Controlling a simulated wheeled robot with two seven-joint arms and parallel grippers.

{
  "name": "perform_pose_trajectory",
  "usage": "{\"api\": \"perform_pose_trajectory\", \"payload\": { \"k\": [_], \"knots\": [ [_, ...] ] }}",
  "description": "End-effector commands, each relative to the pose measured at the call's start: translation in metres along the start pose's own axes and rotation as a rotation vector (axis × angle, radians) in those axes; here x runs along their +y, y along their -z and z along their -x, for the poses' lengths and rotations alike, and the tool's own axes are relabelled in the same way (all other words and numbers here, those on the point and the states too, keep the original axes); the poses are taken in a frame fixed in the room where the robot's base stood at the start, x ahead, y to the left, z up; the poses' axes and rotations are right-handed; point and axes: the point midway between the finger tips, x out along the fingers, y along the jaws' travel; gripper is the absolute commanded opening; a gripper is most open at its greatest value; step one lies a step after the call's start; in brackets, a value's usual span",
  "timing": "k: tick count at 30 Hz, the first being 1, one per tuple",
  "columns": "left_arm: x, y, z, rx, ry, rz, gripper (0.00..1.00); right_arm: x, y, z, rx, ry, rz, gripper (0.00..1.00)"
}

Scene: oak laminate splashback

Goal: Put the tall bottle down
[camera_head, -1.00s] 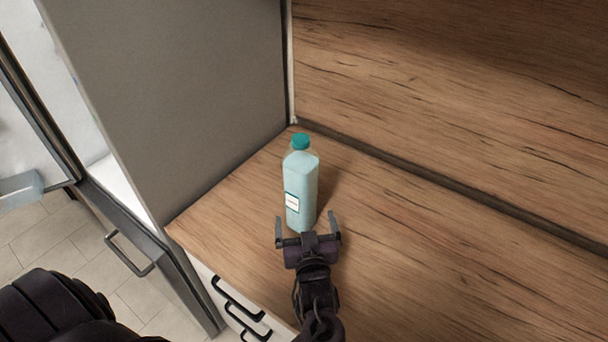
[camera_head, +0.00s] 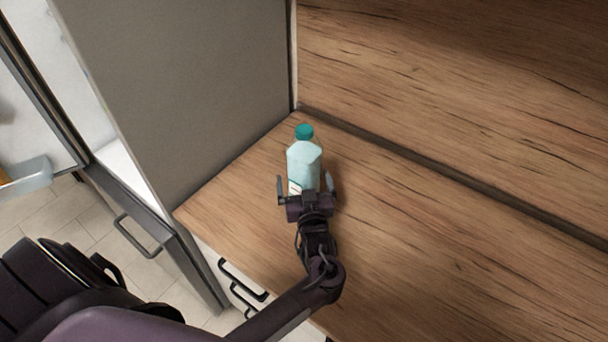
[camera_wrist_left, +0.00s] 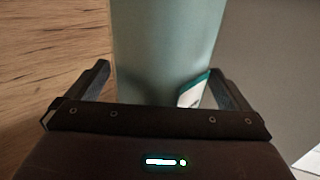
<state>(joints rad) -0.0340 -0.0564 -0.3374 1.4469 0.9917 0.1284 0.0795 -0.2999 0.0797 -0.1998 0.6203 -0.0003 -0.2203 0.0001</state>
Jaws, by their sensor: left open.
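The tall bottle (camera_head: 304,162), pale blue-green with a teal cap, stands upright on the wooden counter near the back corner. My left gripper (camera_head: 305,187) is in front of its lower part, open, with one finger on each side. In the left wrist view the bottle's body (camera_wrist_left: 165,45) fills the space between the fingers, and part of its white label shows at the right. I cannot tell whether either finger touches it. The bottle's base is hidden behind the gripper. My right gripper is not in view.
A tall grey panel (camera_head: 190,90) bounds the counter (camera_head: 420,240) on the left. A wood splashback (camera_head: 450,110) runs along the back. The counter to the right is clear. Below the front edge are drawers with black handles (camera_head: 243,280); an open appliance door (camera_head: 30,150) is at far left.

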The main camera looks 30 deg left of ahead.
Motion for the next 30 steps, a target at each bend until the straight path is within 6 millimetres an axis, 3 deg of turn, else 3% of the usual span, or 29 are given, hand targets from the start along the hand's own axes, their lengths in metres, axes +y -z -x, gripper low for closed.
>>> {"api": "perform_pose_trajectory", "payload": {
  "k": [3,22,30],
  "knots": [
    [0.0000,-0.0004,0.0002,0.000,0.000,0.000,1.00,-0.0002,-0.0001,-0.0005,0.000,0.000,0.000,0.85],
    [0.0001,-0.0001,0.0006,0.000,0.000,0.001,0.18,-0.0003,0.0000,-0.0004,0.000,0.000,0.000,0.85],
    [0.0007,0.0038,-0.0003,0.008,0.000,0.005,0.15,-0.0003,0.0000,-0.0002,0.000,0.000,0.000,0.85]
  ]
}}
